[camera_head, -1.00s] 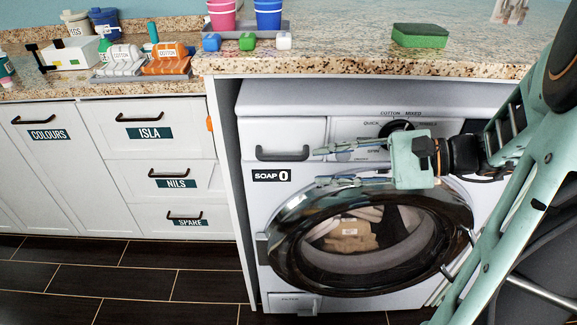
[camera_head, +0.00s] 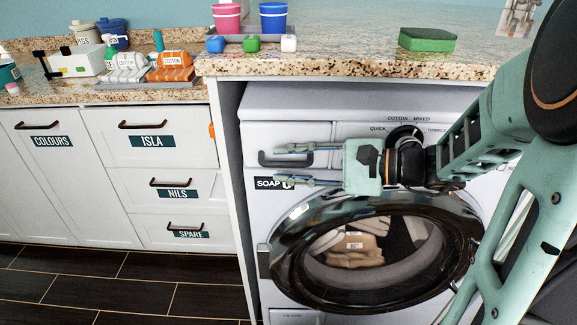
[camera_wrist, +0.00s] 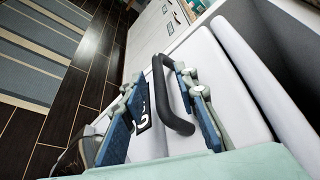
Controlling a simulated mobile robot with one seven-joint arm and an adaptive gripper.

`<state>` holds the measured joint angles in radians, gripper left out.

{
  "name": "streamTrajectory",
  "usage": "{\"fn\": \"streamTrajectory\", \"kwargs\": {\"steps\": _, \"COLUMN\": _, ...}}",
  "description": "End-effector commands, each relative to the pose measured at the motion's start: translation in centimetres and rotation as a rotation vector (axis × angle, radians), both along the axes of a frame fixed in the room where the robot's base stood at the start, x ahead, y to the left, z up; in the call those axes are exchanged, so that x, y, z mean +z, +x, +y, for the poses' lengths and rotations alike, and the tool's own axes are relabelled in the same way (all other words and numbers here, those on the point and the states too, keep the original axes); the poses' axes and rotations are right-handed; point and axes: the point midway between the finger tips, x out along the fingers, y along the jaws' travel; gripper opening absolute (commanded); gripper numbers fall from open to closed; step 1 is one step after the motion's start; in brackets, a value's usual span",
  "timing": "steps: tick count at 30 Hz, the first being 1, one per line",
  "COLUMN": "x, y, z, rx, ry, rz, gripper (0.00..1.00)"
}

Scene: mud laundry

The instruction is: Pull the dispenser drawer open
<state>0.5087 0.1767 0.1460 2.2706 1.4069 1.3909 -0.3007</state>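The dispenser drawer (camera_head: 288,132) is the white panel at the washing machine's upper left, and its front looks flush. Its dark bar handle (camera_head: 264,160) is partly behind my fingers; the SOAP label (camera_head: 267,184) below is partly covered. My gripper (camera_head: 281,165) reaches in from the right with its fingers apart, one above the other, at the handle. In the wrist view the handle (camera_wrist: 166,92) lies between the two spread fingers of my gripper (camera_wrist: 157,82), close to the right finger. Whether that finger touches the handle cannot be told.
The washing machine (camera_head: 350,100) stands under a granite counter (camera_head: 350,65), its round door (camera_head: 285,255) just below my gripper. White labelled cabinet drawers (camera_head: 165,145) are to the left.

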Motion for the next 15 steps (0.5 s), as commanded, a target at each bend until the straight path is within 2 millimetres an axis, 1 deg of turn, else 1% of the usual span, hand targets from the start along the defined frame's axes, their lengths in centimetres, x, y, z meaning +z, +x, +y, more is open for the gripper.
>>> {"fn": "streamTrajectory", "kwargs": {"steps": 8, "x": -0.03, "y": 0.05, "z": 0.17, "rx": 0.001, "ry": -0.001, "rz": 0.0, "gripper": 0.27}}
{"fn": "streamTrajectory", "kwargs": {"steps": 15, "x": -0.03, "y": 0.05, "z": 0.15, "rx": 0.0, "ry": 0.0, "rz": 0.0, "gripper": 0.02}}
